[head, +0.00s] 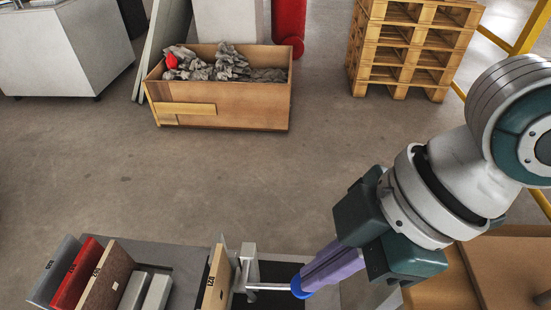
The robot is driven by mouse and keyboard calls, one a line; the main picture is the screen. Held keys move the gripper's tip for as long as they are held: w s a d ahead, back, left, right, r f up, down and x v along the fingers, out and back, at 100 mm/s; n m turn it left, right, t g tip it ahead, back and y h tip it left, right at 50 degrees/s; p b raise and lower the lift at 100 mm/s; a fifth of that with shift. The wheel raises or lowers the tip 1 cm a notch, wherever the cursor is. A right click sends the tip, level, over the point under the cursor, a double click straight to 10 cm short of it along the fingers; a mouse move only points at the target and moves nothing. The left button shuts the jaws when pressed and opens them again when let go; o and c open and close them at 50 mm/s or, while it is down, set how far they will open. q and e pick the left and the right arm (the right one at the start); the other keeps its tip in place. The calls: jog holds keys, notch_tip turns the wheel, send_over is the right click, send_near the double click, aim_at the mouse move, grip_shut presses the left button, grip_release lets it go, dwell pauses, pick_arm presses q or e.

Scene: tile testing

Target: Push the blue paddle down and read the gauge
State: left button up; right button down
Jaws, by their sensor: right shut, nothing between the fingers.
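The blue paddle (298,289) sits at the end of a metal rod (268,287) on the test rig at the bottom of the head view. My right gripper (310,278) comes in from the right with its purple fingers shut and nothing between them. The fingertips are at the paddle and partly cover it; I cannot tell whether they touch it. The rod runs left to a metal bracket (246,268) beside an upright beige tile (214,280). No gauge face can be made out. My left gripper is not in view.
Grey (52,272), red (75,274) and brown (106,278) tiles lean at the rig's left. A wooden crate of rubble (222,112) and stacked pallets (410,45) stand behind on the floor. Cardboard-coloured boxes (510,265) are at lower right. The floor between is clear.

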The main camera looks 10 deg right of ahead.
notch_tip(320, 180, down, 4)
jog(key=b, duration=0.2)
jog(key=shift+f+b, duration=0.1)
jog(key=shift+b, duration=0.3)
jog(key=shift+d+r, duration=0.1)
jog(key=shift+r, duration=0.1)
jog(key=d, duration=0.1)
jog(key=d+p, duration=0.1)
jog(key=r+p, duration=0.1)
jog(key=shift+s+d, duration=0.25)
jog(key=shift+d, duration=0.15)
